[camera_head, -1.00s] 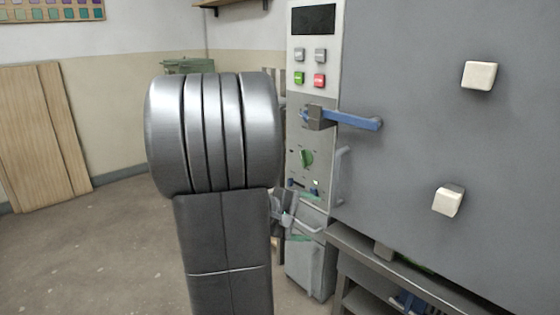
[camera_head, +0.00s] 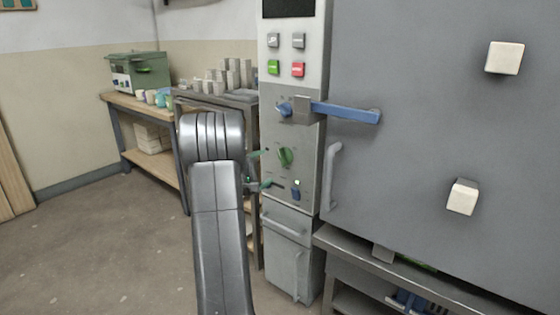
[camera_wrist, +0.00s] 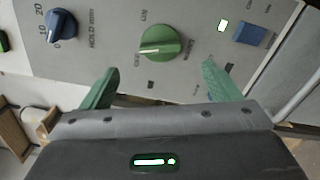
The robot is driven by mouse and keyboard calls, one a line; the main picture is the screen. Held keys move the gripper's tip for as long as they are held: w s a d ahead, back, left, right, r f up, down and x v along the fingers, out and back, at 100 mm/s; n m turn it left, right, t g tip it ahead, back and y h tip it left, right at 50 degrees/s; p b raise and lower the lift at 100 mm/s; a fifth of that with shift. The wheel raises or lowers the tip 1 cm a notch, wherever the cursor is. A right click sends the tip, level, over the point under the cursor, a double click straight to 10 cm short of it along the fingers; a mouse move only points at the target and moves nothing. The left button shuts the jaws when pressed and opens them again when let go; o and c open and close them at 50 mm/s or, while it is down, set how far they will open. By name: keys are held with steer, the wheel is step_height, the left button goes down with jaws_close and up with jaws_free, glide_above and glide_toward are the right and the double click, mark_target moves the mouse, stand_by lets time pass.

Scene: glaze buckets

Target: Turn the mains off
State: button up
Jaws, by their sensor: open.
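The control panel (camera_head: 268,205) has a green rotary knob (camera_head: 285,157), with a blue dial above it and a blue switch (camera_head: 296,188) below it. In the wrist view the green knob (camera_wrist: 162,43) is in the middle. The blue dial (camera_wrist: 62,25) is left and the blue switch (camera_wrist: 248,33), beside a lit white lamp (camera_wrist: 222,26), is right. Which control is the mains, I cannot read. My gripper (camera_head: 265,169) is open and empty before the panel. Its green fingers (camera_wrist: 160,70) are spread either side of the knob's line, with the knob beyond the tips.
A blue lever (camera_head: 345,114) and a grey handle (camera_head: 332,175) stick out right of the controls. Green and red buttons (camera_head: 298,69) sit higher. A dark stand (camera_head: 375,265) is lower right. A workbench (camera_head: 150,108) with a green box is back left. The floor at left is clear.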

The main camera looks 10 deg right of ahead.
mark_target(282, 158)
steer(key=x, duration=0.9)
steer(key=shift+w+d+b, duration=0.15)
steer(key=shift+b, duration=0.25)
steer(key=c, duration=1)
steer(key=shift+n+b, duration=0.4)
steer(key=shift+n, duration=0.6)
steer(key=n, duration=0.3)
steer(key=shift+r+n, duration=0.1)
steer(key=shift+n, duration=0.2)
steer(key=o, duration=1)
